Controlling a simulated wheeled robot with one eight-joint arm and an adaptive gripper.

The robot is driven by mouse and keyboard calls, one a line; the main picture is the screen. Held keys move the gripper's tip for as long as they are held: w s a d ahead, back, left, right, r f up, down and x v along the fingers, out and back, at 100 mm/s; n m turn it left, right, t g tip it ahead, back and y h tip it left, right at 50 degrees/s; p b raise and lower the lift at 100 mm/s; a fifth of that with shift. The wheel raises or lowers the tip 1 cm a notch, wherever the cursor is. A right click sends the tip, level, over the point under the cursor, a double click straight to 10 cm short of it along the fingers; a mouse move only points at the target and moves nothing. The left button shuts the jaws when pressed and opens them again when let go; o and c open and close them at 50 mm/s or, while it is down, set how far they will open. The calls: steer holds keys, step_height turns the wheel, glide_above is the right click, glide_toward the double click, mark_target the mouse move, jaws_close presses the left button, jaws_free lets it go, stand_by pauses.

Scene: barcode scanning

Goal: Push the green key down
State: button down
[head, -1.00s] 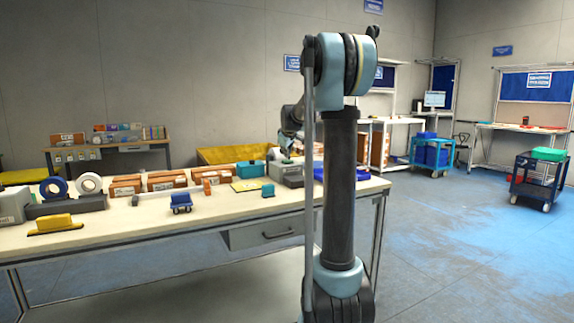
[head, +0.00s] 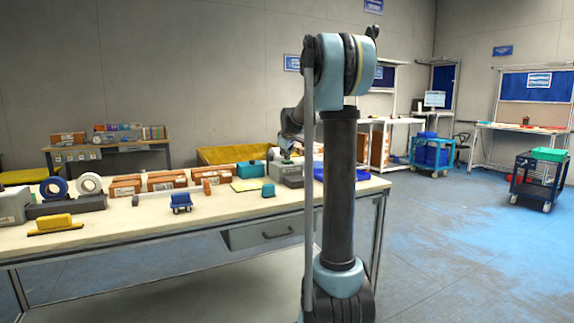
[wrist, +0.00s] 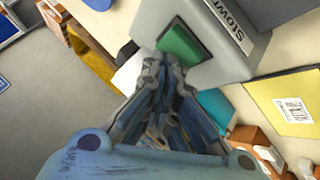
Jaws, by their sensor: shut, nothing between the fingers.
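The green key (wrist: 184,47) is a flat green block set in the top of a grey box (wrist: 222,58) with a dark-lettered white label, seen in the wrist view. My gripper (wrist: 165,62) is shut and empty. Its fingertips overlap the key's near left edge in the picture; I cannot tell whether they touch it. In the head view the grey box (head: 291,179) stands near the right end of the long table, with my gripper low over it. The key cannot be made out there.
A teal box (head: 251,169) and a yellow sheet (wrist: 289,101) lie beside the grey box. A blue tray (head: 326,174) is to its right.

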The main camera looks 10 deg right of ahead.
mark_target(285, 161)
steer(key=shift+f, duration=0.5)
stand_by(0.6)
steer(key=shift+r, duration=1.05)
steer(key=shift+r, duration=2.5)
